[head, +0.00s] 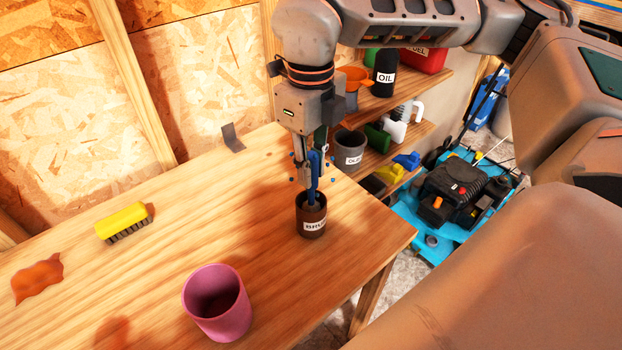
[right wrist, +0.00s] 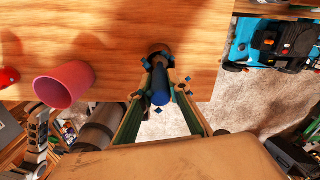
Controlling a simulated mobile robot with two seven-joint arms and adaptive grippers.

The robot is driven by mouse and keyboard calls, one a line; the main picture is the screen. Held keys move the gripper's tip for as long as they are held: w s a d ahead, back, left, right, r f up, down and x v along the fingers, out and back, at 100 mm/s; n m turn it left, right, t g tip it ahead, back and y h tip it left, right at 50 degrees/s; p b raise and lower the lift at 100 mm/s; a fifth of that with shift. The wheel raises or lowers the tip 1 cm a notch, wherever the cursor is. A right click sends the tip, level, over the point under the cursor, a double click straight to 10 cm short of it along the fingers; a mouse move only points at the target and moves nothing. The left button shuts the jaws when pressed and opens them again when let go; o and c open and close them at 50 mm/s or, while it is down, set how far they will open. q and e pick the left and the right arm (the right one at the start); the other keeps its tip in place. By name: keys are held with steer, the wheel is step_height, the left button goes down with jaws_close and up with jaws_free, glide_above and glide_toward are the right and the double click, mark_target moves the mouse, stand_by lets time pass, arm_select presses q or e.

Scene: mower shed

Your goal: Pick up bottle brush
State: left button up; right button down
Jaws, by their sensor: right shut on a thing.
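The bottle brush (head: 314,178) has a blue handle and stands upright with its lower end inside a small brown cup (head: 311,222) with a white label. The cup stands on the wooden bench near its right edge. My right gripper (head: 308,165) points down above the cup and is shut on the brush's handle. In the right wrist view the blue handle end of the brush (right wrist: 160,96) sits between the fingertips. The brush's lower end is hidden in the cup.
A pink cup (head: 217,312) stands at the bench's front. A yellow scrubbing brush (head: 123,222) and an orange rag (head: 38,278) lie to the left. Shelves with an oil bottle (head: 384,73) and a grey labelled pot (head: 350,150) stand behind. A turquoise mower (head: 450,205) is at right.

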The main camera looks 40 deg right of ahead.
arm_select(q)
steer(key=shift+s+d+r+p, duration=0.2)
steer(key=shift+r+p, duration=0.25)
steer(key=shift+p, duration=0.35)
steer(key=shift+s+d+r+p, duration=0.15)
steer(key=shift+r+p, duration=0.25)
steer(key=shift+p, duration=0.35)
arm_select(e)
step_height(320, 180, up, 20)
arm_select(q)
steer(key=shift+r, duration=0.1)
arm_select(e)
steer(key=shift+f, duration=0.2)
